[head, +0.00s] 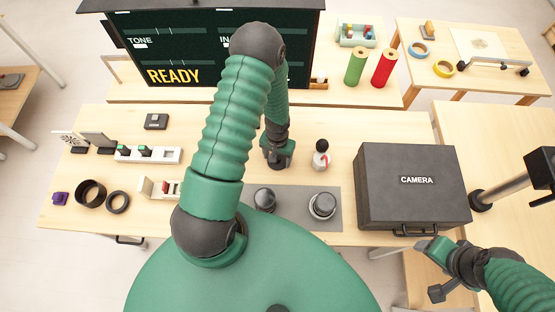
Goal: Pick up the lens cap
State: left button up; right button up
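Two dark round pieces stand on a grey mat (295,190) at the table's front: a smaller one (265,199) on the left and a larger one with a pale rim (322,205) on the right. I cannot tell which, if either, is the lens cap. My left gripper (278,160) points down over the table, just behind the mat; its fingertips are too small and dark to tell open from shut. My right gripper (432,268) is at the lower right, off the table's front edge, with its fingers apart and nothing seen between them.
A black camera case (414,182) stands right of the mat. A black cylinder (90,193), a black ring (118,202) and a white switch strip (148,155) lie on the left. My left arm hides the table's middle.

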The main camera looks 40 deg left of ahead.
pick_arm(q)
jog(key=shift+a, duration=0.15)
jog(key=c, duration=0.7)
